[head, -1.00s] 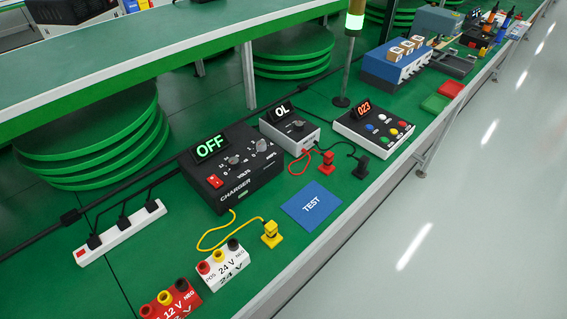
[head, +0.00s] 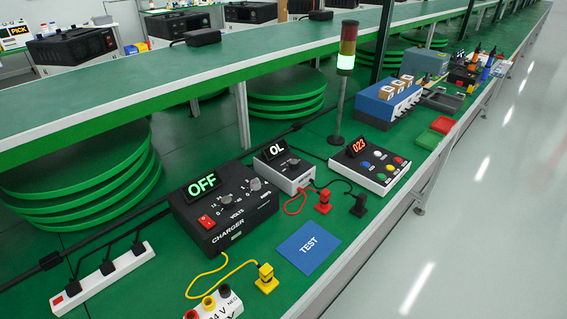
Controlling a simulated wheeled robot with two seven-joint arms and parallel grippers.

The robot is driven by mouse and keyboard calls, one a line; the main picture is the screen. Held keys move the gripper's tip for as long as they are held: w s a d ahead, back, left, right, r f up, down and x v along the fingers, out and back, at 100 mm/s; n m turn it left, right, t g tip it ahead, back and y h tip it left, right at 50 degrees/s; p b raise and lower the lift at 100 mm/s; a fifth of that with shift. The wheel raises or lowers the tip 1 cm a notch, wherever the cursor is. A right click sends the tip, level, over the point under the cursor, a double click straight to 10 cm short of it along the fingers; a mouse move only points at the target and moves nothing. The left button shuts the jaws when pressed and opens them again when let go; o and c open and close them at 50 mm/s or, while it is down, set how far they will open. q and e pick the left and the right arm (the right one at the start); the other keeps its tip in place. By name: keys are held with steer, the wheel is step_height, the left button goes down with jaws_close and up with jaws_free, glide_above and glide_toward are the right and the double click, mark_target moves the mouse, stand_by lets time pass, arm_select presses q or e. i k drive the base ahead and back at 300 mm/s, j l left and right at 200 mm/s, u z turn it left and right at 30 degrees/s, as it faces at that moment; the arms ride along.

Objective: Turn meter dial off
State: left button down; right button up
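The meter (head: 285,168) is a small grey box with a dark face on the green bench, just right of the charger. Its tilted display reads OL (head: 274,150). Its round dial (head: 293,162) sits on the dark top face; its exact setting is too small to read. A red probe plug (head: 323,203) and a black probe plug (head: 359,205) stand on the bench in front of the meter, joined to it by leads. Neither of my grippers shows in the head view.
The black charger (head: 225,210) with an OFF display stands left of the meter. A blue TEST mat (head: 308,247) lies in front. A button box (head: 369,164) reading 023 and a signal tower (head: 346,65) stand to the right. A power strip (head: 103,280) lies at left.

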mark_target(293, 164)
steer(key=i+l+u, duration=0.2)
steer(key=l+u, duration=0.2)
steer(key=i+l+u, duration=0.15)
steer(key=l+u, duration=0.3)
steer(key=i+l+u, duration=0.1)
steer(key=l+u, duration=0.7)
steer(key=k+l+u, duration=0.1)
steer(key=l+u, duration=0.35)
steer(key=l, duration=0.15)
